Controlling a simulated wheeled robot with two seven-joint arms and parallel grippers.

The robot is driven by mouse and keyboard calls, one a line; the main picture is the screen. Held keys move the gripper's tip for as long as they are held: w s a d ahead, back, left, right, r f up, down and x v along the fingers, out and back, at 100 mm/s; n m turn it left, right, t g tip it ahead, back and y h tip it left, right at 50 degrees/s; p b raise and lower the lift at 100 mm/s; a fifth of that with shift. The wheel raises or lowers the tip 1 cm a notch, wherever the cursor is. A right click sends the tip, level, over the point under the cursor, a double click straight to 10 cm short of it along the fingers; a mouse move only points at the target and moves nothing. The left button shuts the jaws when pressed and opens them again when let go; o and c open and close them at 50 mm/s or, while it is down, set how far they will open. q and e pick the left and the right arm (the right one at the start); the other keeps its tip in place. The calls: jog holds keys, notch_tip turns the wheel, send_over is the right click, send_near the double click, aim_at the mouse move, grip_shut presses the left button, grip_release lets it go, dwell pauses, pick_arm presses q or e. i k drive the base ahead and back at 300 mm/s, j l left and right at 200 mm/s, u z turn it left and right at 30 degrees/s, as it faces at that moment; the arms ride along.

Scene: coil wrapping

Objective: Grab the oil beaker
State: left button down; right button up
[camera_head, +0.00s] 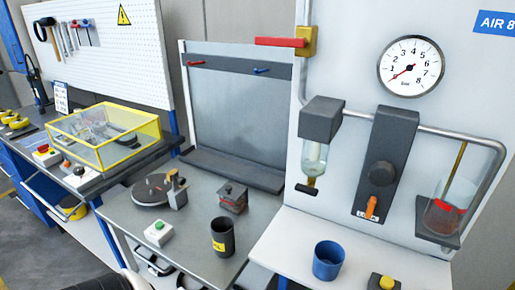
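No label I can read names the oil beaker. A clear vessel (452,193) with red at its lower part sits in a dark holder on the right of the white panel, with a thin brown rod standing in it. A blue open cup (327,262) stands upright on the white shelf below the panel. A dark open cup (222,240) with a yellow label stands upright on the grey table. Neither of my grippers shows in this view.
A pressure gauge (411,66), a clear filter bowl (314,157) and a black regulator with an orange lever (372,207) are on the panel. A round dark plate (152,188) and green-button box (158,233) sit on the grey table. A yellow-framed case (105,135) stands left.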

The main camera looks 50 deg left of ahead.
aim_at(224, 243)
jog(key=u, duration=0.4)
jog(key=j+u, duration=0.15)
jog(key=u, duration=0.25)
jog(key=j+u, duration=0.1)
jog(key=u, duration=0.7)
